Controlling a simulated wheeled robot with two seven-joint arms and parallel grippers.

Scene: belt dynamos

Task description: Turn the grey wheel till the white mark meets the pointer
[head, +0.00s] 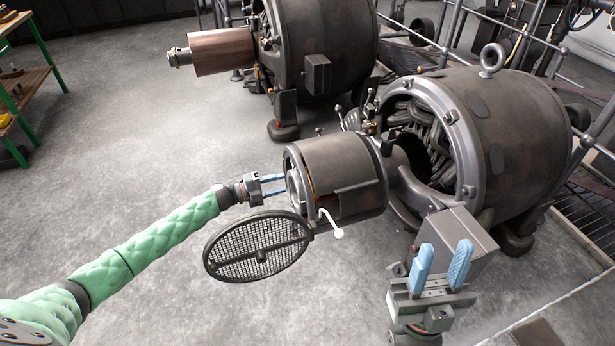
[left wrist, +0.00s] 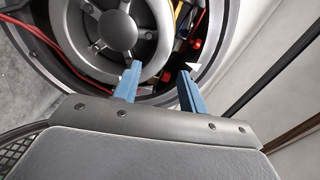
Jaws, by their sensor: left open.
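The grey wheel (left wrist: 112,32), with a round hub and spokes, sits inside the open end of the machine's drum (head: 335,175). My left gripper (head: 283,185) is open at that end. In the left wrist view my left gripper (left wrist: 161,70) has one blue finger over the wheel's rim and the other outside it; contact is unclear. A small white piece (left wrist: 192,66) shows by the outer finger; I cannot tell whether it is the mark or the pointer. My right gripper (head: 443,255) is open and empty, with its blue fingers up at the lower right.
A round mesh cover (head: 258,245) hangs swung open below the drum, near my left arm. A white-ended handle (head: 331,224) sticks out beside it. Red wires (left wrist: 40,36) run behind the wheel. A second dynamo (head: 320,45) stands behind.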

